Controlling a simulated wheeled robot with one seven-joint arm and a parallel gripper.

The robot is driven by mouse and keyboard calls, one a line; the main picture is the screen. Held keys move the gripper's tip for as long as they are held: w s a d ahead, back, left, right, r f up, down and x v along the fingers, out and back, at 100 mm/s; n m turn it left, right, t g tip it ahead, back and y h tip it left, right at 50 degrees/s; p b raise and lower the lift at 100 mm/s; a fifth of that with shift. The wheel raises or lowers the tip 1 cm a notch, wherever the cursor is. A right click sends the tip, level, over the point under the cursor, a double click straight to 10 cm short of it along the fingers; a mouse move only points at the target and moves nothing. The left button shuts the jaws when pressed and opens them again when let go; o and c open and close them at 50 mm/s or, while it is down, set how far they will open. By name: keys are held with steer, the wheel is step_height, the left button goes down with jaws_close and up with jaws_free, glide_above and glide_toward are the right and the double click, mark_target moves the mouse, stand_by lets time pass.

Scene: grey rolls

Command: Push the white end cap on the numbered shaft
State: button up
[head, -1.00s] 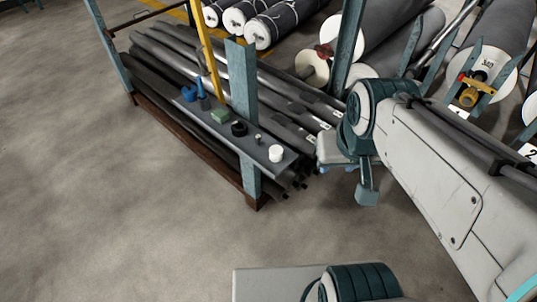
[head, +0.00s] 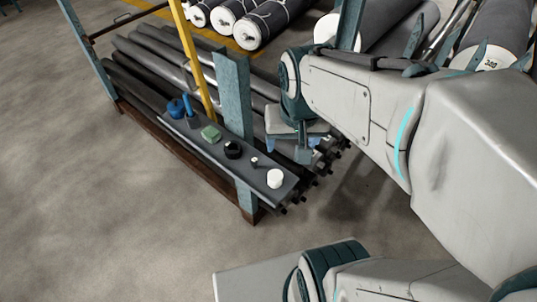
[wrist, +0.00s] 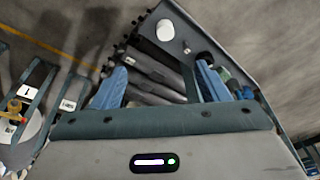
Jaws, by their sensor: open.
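The white end cap (head: 275,179) stands on the near end of a narrow grey shelf (head: 222,160). It also shows in the wrist view (wrist: 165,30), beyond my fingers. My gripper (wrist: 158,85) is open, with two blue fingers apart and nothing between them but the view of dark shafts behind. In the head view my gripper (head: 316,142) is over the shaft ends, right of the shelf and apart from the cap. Dark shafts (head: 150,52) lie stacked in the rack, their near ends partly hidden by my arm. I cannot read which shaft is numbered.
A black ring (head: 233,149), a small peg (head: 254,162), a green block (head: 211,133) and a blue item (head: 176,108) stand on the shelf. A blue-grey post (head: 236,95) and a yellow bar (head: 192,50) rise beside it. The floor at left is clear.

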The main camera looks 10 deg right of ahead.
mark_target(275, 176)
steer(key=w+f+m+g+b, duration=0.1)
steer(key=w+f+m, duration=0.1)
steer(key=f, duration=0.5)
steer(key=w+f+m+g+b, duration=0.1)
steer(key=w+f+m+b, duration=0.1)
steer(key=w+f, duration=0.3)
steer(key=w+f+m+b, duration=0.1)
steer(key=w+f+m, duration=0.1)
steer(key=f, duration=0.9)
steer(key=shift+w+m+g+b, duration=0.3)
steer(key=shift+w+g+b, duration=0.1)
steer(key=shift+w, duration=0.3)
steer(key=shift+a+f+p, duration=0.15)
steer(key=shift+f+p, duration=0.2)
steer(key=shift+f, duration=2.3)
steer(key=shift+s, duration=0.1)
steer(key=shift+c, duration=0.3)
steer(key=c, duration=1)
